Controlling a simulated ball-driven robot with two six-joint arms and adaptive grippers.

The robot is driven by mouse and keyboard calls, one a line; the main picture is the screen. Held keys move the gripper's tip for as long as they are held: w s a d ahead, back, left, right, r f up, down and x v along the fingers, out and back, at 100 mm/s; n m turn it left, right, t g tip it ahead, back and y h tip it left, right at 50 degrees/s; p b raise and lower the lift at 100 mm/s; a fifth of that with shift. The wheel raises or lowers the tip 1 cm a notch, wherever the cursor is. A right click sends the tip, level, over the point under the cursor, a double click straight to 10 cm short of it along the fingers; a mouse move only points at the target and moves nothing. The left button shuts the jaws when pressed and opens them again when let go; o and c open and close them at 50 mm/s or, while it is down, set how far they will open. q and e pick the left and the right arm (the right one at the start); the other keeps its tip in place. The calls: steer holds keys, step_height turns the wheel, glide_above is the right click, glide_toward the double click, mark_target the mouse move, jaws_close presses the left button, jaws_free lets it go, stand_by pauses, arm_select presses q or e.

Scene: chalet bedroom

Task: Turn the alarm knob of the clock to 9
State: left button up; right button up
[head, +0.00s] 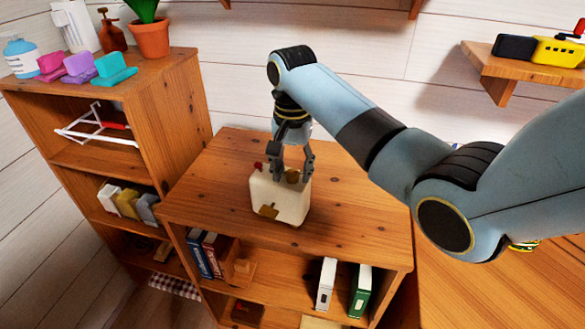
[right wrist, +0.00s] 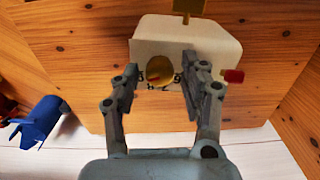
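The clock (head: 280,202) is a cream box on top of the wooden shelf unit, with a gold piece at its front lower edge. On the face toward the wall, the right wrist view shows a round gold knob (right wrist: 161,69) with a small red mark at its left and dark numerals partly visible around it. A red part (right wrist: 233,76) sticks out beside it. My right gripper (head: 292,172) is at that face; its two fingers (right wrist: 162,72) stand apart on either side of the knob, with visible gaps. My left gripper is out of view.
The shelf top (head: 345,215) around the clock is mostly clear. A taller bookcase (head: 165,75) stands left, with a plant pot (head: 150,39), bottles and coloured blocks on top. Books fill parts of the shelves below. A wall shelf (head: 500,68) hangs at the upper right.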

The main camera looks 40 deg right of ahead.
mark_target(293, 171)
steer(key=shift+r, duration=0.2)
step_height(293, 171, up, 7)
steer(key=shift+r, duration=0.1)
stand_by(0.4)
stand_by(0.3)
